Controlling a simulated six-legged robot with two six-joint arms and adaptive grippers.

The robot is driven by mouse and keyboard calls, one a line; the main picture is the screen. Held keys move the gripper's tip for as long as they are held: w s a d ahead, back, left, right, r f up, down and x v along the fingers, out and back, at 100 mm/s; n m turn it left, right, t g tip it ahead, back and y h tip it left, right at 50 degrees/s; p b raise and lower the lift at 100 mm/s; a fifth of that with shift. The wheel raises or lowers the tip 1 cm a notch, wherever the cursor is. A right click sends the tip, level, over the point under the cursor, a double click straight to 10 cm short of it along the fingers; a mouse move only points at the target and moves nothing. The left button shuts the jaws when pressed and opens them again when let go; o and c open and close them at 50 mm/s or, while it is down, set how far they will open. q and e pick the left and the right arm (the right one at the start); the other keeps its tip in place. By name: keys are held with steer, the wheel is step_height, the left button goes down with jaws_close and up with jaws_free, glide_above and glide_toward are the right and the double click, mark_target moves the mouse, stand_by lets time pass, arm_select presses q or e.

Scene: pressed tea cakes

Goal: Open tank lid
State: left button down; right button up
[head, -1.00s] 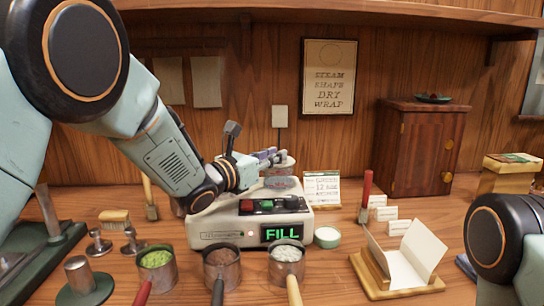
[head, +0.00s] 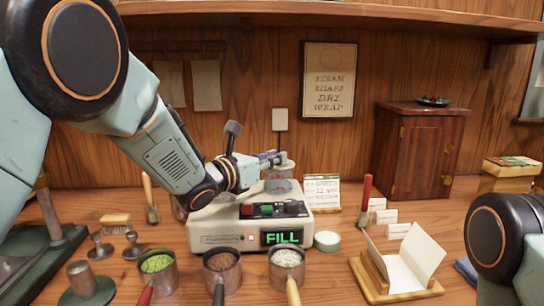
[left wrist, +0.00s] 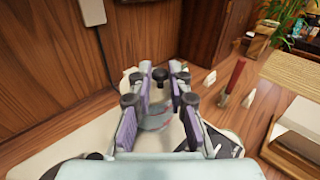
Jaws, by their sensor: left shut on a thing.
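The pale steam machine (head: 250,232) stands at the middle of the table, with red, black and green buttons and a green FILL display (head: 281,236). A short pale tank (head: 284,171) rises behind its top and is partly covered by my left gripper. My left gripper (head: 272,158) reaches in from the left at the height of the tank's top, shut on what appears to be the tank lid. The held part is mostly hidden. In the left wrist view, my fingers (left wrist: 160,92) stand above the machine's pale top. My right arm shows at the right edge; its gripper is out of view.
Several handled cups stand in front of the machine, including a green-filled one (head: 157,268). A small round tub (head: 327,241) is beside it. A wooden stand with folded paper (head: 398,290) is at the right, a cabinet (head: 420,150) behind. A shelf (head: 330,12) runs overhead.

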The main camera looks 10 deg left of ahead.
arm_select(q)
steer(key=shift+w+a+r+n+g+y+p, duration=0.1)
steer(key=shift+w+r+n+g+y+p, duration=0.3)
steer(key=shift+p, duration=1.75)
steer(key=shift+w+r+n+g+y+p, duration=0.1)
steer(key=shift+w+r+n+g+p, duration=0.45)
steer(key=shift+p, duration=1.65)
steer(key=shift+w+a+r+n+g+y+p, duration=0.15)
steer(key=shift+r+n+g+p, duration=0.6)
steer(key=shift+p, duration=1.4)
steer(key=shift+w+r+g+p, duration=0.15)
steer(key=shift+w+g+p, duration=0.25)
steer(key=shift+p, duration=1.15)
steer(key=shift+s, duration=0.1)
steer(key=c, duration=1.6)
jaws_free()
steer(key=shift+c, duration=0.2)
steer(key=o, duration=0.3)
steer(key=shift+d, duration=0.1)
steer(key=shift+s+a+r, duration=0.3)
steer(key=shift+s+a, duration=0.1)
steer(key=shift+a, duration=0.15)
steer(key=v, duration=1)
steer(key=shift+s+a+r, duration=0.1)
steer(key=shift+s+r, duration=0.05)
